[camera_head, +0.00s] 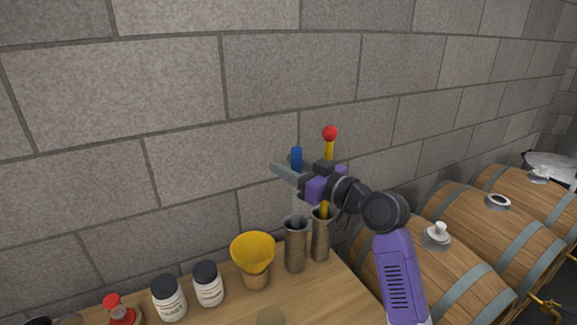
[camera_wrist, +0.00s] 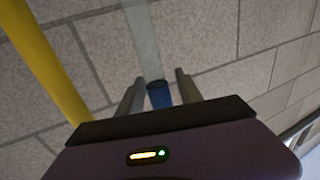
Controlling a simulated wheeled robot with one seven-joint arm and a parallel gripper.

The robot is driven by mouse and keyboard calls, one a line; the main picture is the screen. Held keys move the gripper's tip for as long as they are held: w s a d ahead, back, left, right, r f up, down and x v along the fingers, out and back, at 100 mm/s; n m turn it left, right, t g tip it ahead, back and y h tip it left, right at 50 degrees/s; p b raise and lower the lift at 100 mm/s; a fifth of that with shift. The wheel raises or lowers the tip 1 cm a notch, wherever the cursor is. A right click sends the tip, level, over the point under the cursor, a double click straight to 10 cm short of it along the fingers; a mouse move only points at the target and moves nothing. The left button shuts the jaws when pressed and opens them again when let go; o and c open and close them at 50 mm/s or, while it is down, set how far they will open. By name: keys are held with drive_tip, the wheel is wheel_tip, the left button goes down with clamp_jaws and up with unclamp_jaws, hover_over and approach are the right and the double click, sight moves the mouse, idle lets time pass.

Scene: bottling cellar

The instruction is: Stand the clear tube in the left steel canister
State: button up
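The clear tube (camera_head: 297,204) with a blue cap (camera_head: 296,155) is upright over the left steel canister (camera_head: 296,250). Its lower end meets the canister's mouth; how deep it reaches inside is hidden. My gripper (camera_head: 290,170) comes from the right, with its fingers on both sides of the tube near the cap. In the wrist view the blue cap (camera_wrist: 159,94) lies between the closely set fingers (camera_wrist: 160,82), and the clear tube (camera_wrist: 142,38) runs up out of frame.
The right steel canister (camera_head: 320,240) holds a yellow rod with a red ball (camera_head: 330,133), close beside my gripper. A yellow funnel (camera_head: 253,253), white jars (camera_head: 208,288) and a red-topped item (camera_head: 121,314) stand left on the table. A stone wall is behind; barrels (camera_head: 440,265) are right.

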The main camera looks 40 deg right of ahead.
drive_tip(key=shift+r, duration=0.15)
drive_tip(key=s+b, duration=0.2)
drive_tip(key=s, duration=1)
drive_tip(key=shift+d, duration=0.2)
drive_tip(key=s+a+f+m+g+h, duration=0.1)
drive_tip(key=s+a+f+m+h, duration=0.2)
drive_tip(key=a+f, duration=0.5)
drive_tip(key=s+a+f+m+g, duration=0.15)
drive_tip(key=s+a+f, duration=0.3)
drive_tip(key=f, duration=0.75)
drive_tip(key=shift+g, duration=0.35)
drive_tip(key=s+a+f, duration=0.1)
drive_tip(key=s+a, duration=0.1)
drive_tip(key=s, duration=0.1)
drive_tip(key=s+a+f, duration=0.1)
drive_tip(key=s+a, duration=0.1)
drive_tip(key=s, duration=0.2)
drive_tip(key=s+a+f, duration=0.2)
drive_tip(key=s, duration=0.2)
drive_tip(key=shift+a, duration=0.3)
drive_tip(key=s+a+r+n+y, duration=0.2)
drive_tip(key=s+a+n, duration=0.2)
drive_tip(key=s, duration=0.7)
drive_tip(key=shift+a+r, duration=0.25)
drive_tip(key=shift+a, duration=0.05)
